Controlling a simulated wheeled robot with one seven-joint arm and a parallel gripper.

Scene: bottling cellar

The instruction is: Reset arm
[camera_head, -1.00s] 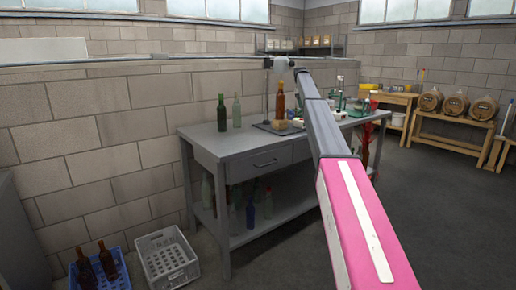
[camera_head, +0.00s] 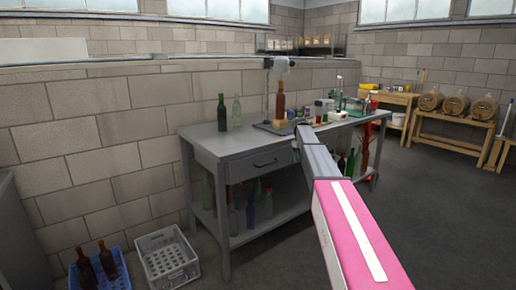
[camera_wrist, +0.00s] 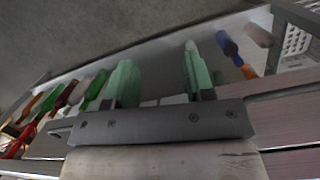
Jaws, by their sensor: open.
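My gripper (camera_wrist: 158,80) shows in the wrist view. Its two green fingers stand wide apart on a grey bar, with nothing held between them. In the head view my pink and grey arm reaches forward over the right part of the grey workbench (camera_head: 236,146). The gripper itself is hidden there behind the arm. The wrist view shows several coloured bottles and the floor beyond the fingers.
A brown bottle (camera_head: 280,101), a dark green bottle (camera_head: 222,112) and a clear bottle (camera_head: 237,112) stand on the bench. A blue crate (camera_head: 121,275) and a grey crate (camera_head: 168,257) sit on the floor at left. Barrels (camera_head: 430,101) stand at right. Floor at right is clear.

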